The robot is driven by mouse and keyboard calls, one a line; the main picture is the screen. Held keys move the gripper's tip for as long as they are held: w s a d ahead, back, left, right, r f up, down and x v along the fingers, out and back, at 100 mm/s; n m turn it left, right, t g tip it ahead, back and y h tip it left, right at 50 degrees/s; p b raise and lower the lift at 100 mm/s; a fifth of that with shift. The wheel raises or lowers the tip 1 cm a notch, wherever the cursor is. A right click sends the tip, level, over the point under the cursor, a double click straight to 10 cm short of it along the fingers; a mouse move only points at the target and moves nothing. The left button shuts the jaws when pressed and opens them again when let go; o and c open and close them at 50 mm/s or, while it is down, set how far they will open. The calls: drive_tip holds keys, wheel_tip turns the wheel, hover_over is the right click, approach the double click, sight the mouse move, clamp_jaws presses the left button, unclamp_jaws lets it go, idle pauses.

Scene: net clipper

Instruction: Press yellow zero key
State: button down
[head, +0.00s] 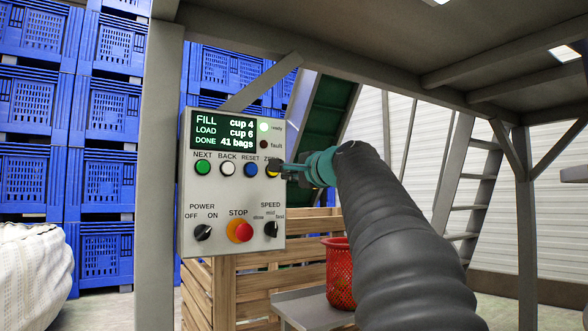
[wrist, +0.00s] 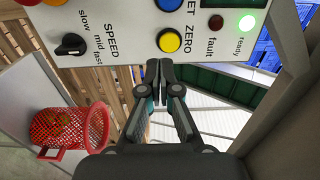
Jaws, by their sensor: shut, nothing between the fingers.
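The grey control panel (head: 232,262) hangs on a post. Its yellow ZERO key (head: 271,172) is at the right end of the key row, partly hidden behind my fingertips. In the wrist view the yellow key (wrist: 169,40) shows whole, a round cap in a dark ring. My gripper (head: 281,167) is shut and empty, pointing at the panel's right edge. In the wrist view its fingertips (wrist: 159,70) are just below the key in the picture; I cannot tell the depth gap or any contact. The screen (head: 224,132) reads FILL cup 4, LOAD cup 6, DONE 41 bags.
The blue RESET key (head: 251,170) is left of ZERO, then white BACK (head: 227,168) and green NEXT (head: 203,167). Below are the red STOP button (head: 242,232) and two black knobs. The ready lamp (head: 264,127) glows green. A red basket (head: 339,275) stands below right.

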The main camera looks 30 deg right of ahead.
sight(270, 177)
drive_tip(key=w+p, duration=0.1)
drive_tip(key=w, duration=0.5)
drive_tip(key=shift+w+a, duration=0.1)
drive_tip(key=shift+w, duration=0.15)
drive_tip(key=shift+w+r+p, duration=0.2)
drive_tip(key=shift+w+p, duration=0.4)
drive_tip(key=shift+p, duration=0.25)
drive_tip(key=shift+w+f, duration=0.25)
drive_tip(key=shift+f, duration=0.05)
drive_tip(key=shift+s+a+f, duration=0.1)
drive_tip(key=shift+s, duration=0.2)
drive_tip(key=s+r+b, duration=0.1)
drive_tip(key=s+b, duration=0.2)
drive_tip(key=s, duration=1.1)
drive_tip(key=shift+d+b, duration=0.35)
drive_tip(key=shift+d, duration=0.05)
